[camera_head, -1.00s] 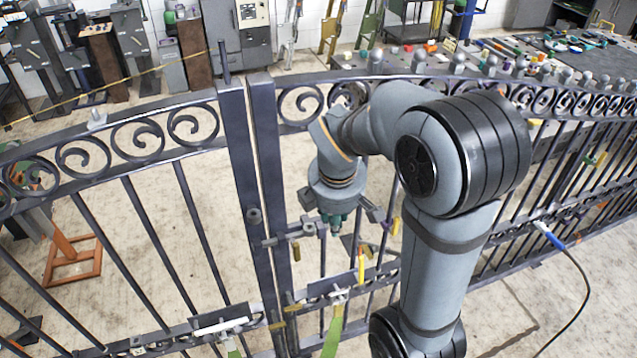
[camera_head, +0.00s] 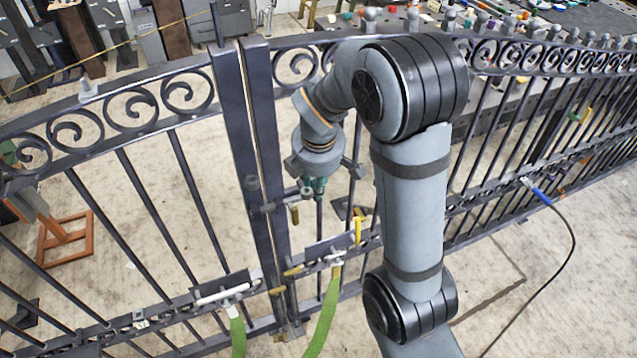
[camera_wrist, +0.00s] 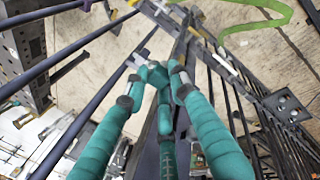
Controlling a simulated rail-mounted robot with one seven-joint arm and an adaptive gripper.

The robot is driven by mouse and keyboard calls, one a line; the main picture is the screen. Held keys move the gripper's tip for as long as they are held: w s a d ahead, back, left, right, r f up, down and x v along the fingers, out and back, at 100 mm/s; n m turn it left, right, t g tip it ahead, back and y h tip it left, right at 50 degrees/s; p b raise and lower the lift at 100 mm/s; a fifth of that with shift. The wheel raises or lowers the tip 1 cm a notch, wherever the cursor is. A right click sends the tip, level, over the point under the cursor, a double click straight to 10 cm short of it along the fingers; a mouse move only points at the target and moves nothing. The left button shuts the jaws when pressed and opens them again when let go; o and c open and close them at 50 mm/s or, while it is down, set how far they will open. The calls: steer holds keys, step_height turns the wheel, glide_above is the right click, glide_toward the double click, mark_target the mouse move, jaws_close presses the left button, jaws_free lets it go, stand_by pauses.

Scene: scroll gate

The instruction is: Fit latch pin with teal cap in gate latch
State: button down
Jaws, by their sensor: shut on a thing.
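My gripper (camera_head: 315,186) has teal fingers and points down beside the gate's centre posts, just right of the latch hardware (camera_head: 268,207). In the wrist view its fingers (camera_wrist: 157,78) close together around a small teal piece, which looks like the cap of the latch pin; the fingers hide most of it. A grey part (camera_wrist: 139,60) shows at the fingertips; I cannot tell whether it is the pin or gate hardware. The latch hardware has a grey ring on the post and a brass piece (camera_head: 294,214) hanging below. Whether the pin touches the latch is unclear.
The gate's left leaf (camera_head: 150,205) and right leaf (camera_head: 490,150) have upright bars close around my arm. Green straps (camera_head: 323,315) hang from the lower rail. A blue-ended cable (camera_head: 542,196) hangs at the right. A cluttered workbench stands behind.

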steer(key=shift+w+a+f+p, duration=0.1)
steer(key=shift+w+a+f, duration=0.15)
steer(key=shift+w, duration=0.45)
steer(key=shift+w+a+f+p, duration=0.1)
steer(key=shift+w+a, duration=0.2)
steer(key=shift+w, duration=0.35)
steer(key=shift+w+a+f+p, duration=0.1)
steer(key=shift+w+a+f, duration=0.15)
steer(key=shift+w, duration=0.45)
steer(key=shift+w+a, duration=0.1)
steer(key=shift+w+a+f+p, duration=0.15)
steer(key=shift+w+a, duration=0.1)
steer(key=shift+w, duration=0.35)
steer(key=shift+w+a+f+p, duration=0.1)
steer(key=shift+w+a+p, duration=0.1)
steer(key=shift+w, duration=0.35)
steer(key=shift+f+b, duration=1.15)
steer(key=shift+f, duration=0.15)
steer(key=shift+f+b, duration=1.15)
steer(key=shift+f, duration=0.3)
stand_by(0.4)
steer(key=c, duration=1.4)
jaws_free()
steer(key=v, duration=1.2)
steer(key=shift+d, duration=0.15)
